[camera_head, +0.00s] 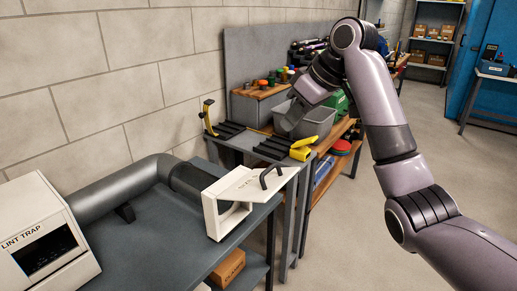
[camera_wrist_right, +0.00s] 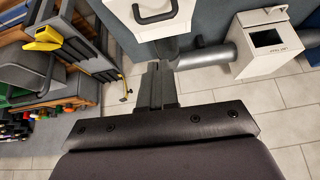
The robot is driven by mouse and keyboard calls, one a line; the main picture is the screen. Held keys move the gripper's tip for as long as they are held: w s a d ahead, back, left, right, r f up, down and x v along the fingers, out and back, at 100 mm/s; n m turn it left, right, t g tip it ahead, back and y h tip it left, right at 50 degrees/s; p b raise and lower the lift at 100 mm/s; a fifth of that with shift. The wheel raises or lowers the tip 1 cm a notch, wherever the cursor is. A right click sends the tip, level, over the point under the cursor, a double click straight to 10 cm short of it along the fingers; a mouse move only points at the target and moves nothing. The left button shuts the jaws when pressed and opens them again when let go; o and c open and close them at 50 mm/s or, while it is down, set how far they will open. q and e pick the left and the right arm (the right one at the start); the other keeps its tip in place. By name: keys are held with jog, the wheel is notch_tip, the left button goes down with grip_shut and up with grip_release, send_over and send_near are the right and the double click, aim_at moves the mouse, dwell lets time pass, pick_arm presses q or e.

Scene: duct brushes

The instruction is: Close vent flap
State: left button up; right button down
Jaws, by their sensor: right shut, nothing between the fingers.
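The white vent box (camera_head: 210,217) stands at the right end of the grey duct, on the near table. Its white flap (camera_head: 238,187) is open, raised about level across the top of the box and jutting out to the right. A black handle (camera_head: 271,176) is on the flap. In the right wrist view the flap (camera_wrist_right: 125,22) and its handle (camera_wrist_right: 156,12) show at the top edge. My right gripper (camera_head: 284,128) is shut and empty, above and beyond the flap, apart from it; its closed fingers show in the right wrist view (camera_wrist_right: 157,68). My left gripper is not in view.
The grey duct (camera_head: 110,187) runs from the lint trap box (camera_head: 45,235) across the blue-grey table (camera_head: 165,240). Behind the flap are a yellow tool (camera_head: 303,147), a grey bin (camera_head: 318,122) and workbenches. Open floor lies at the right.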

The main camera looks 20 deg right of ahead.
jog(key=r, duration=0.2)
send_over(274, 182)
jog(key=w, duration=0.1)
jog(key=f, duration=0.8)
jog(key=shift+a+f, duration=0.1)
jog(key=shift+a, duration=0.2)
notch_tip(274, 182, down, 3)
jog(key=shift+s+d+f, duration=0.1)
jog(key=shift+f, duration=0.05)
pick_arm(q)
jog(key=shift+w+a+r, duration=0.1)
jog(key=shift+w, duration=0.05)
pick_arm(e)
jog(key=shift+s+f, duration=0.1)
jog(key=shift+f, duration=0.55)
jog(key=shift+f, duration=0.1)
jog(key=shift+s+f, duration=0.1)
jog(key=shift+f, duration=0.05)
jog(key=shift+s+d+f+t+y+b, duration=0.1)
jog(key=shift+s+d+t+y+b, duration=0.15)
jog(key=shift+y+b, duration=0.2)
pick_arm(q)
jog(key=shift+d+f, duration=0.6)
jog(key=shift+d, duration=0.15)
